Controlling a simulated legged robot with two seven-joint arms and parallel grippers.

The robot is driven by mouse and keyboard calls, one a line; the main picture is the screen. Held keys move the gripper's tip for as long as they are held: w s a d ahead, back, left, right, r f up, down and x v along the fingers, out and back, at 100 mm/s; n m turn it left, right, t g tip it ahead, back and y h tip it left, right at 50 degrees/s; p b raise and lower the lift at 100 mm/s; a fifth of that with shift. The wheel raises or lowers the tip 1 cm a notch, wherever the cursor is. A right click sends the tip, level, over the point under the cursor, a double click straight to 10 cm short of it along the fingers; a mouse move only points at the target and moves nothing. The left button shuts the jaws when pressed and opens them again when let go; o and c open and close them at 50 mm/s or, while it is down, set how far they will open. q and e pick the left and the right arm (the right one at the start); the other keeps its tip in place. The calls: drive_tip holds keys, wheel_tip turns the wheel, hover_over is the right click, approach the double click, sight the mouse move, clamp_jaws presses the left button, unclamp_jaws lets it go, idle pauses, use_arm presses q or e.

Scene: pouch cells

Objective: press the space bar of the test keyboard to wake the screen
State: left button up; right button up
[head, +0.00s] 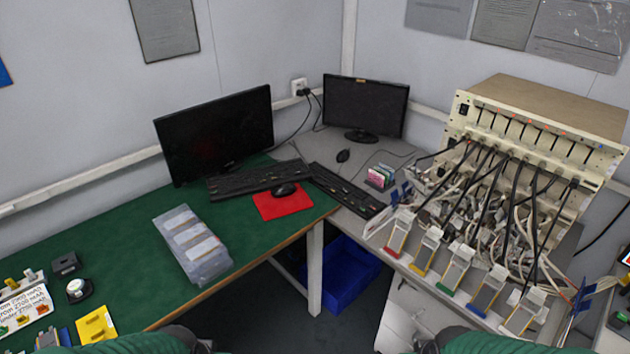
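Two black keyboards are in view, and I cannot tell from labels which is the test keyboard. One keyboard (345,190) lies slanted on the grey bench, in front of the smaller dark monitor (366,104) and left of the cell tester (540,125). The other keyboard (243,181) lies on the green table, below the larger dark monitor (216,132). Both screens are black. Only green parts of my two arms show at the bottom edge, well short of both keyboards. My grippers are not in view.
A mouse (284,190) rests on a red mat (270,206). Clear trays (191,245) stand on the green table (110,230). Several cabled cell holders (456,268) line the grey bench front. A blue bin (345,275) is below, near the gap between the tables.

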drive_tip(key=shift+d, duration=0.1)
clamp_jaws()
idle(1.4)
